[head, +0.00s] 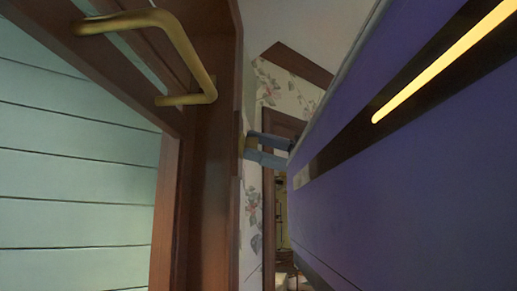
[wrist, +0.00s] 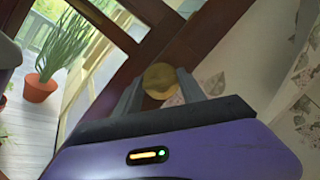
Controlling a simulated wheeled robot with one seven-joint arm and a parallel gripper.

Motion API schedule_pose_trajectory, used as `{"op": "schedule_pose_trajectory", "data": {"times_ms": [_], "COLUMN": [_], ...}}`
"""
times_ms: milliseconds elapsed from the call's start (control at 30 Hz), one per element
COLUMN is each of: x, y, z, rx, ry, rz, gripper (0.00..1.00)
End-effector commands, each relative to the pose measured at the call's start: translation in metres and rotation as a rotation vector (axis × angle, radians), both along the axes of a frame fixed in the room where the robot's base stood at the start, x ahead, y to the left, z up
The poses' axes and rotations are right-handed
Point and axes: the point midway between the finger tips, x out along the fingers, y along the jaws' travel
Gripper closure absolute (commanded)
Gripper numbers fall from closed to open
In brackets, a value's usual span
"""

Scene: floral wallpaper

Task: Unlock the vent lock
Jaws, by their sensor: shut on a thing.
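A round brass knob (wrist: 160,80), which looks like the vent lock, sits at the edge of the dark wooden frame (wrist: 180,50) in the wrist view. My gripper (wrist: 158,86) has its two grey fingers on either side of the knob, shut on it. In the head view, my gripper (head: 259,149) reaches left to the wooden frame (head: 217,150), with its fingers at a small brass piece (head: 250,145) on the frame's edge.
A brass bar handle (head: 185,45) sticks out from the wooden frame at upper left in the head view. Floral wallpaper (head: 285,90) lies close beside the gripper. A potted plant (wrist: 42,85) stands beyond the glass in the wrist view.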

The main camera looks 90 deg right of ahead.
Motion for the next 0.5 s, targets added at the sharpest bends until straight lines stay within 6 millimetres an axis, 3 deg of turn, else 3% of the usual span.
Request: {"op": "schedule_pose_trajectory", "data": {"times_ms": [500], "x": [-0.0001], "y": [-0.0004], "z": [0.0047], "rx": [-0.465], "ry": [0.052], "rz": [0.000], "gripper": [0.93]}}
